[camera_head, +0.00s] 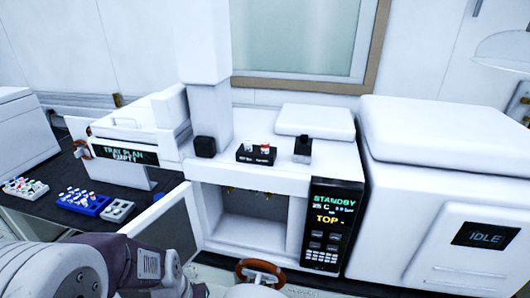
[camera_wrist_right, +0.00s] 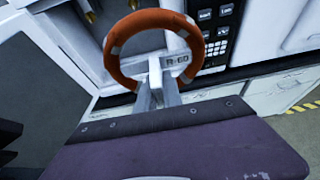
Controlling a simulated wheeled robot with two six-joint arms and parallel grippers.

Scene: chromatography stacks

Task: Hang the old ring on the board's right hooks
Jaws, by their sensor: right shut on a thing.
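An orange-brown ring (camera_wrist_right: 113,62) with pale patches and a tag reading R-60 is held in my right gripper (camera_wrist_right: 158,84), whose fingers are shut on it. The ring also shows at the bottom middle of the head view (camera_head: 258,265), in front of the open oven compartment. A second orange ring (camera_head: 82,149) hangs at the left end of the board (camera_head: 125,156) marked TRAY PLAN. Hooks on the board's right are too small to make out. A purple and white arm link of mine fills the lower left; I do not see my left gripper.
A control panel (camera_head: 328,225) reads STANDBY. Vial racks, one blue (camera_head: 85,203), stand on the dark bench at left. A white unit marked IDLE (camera_head: 450,150) stands at right.

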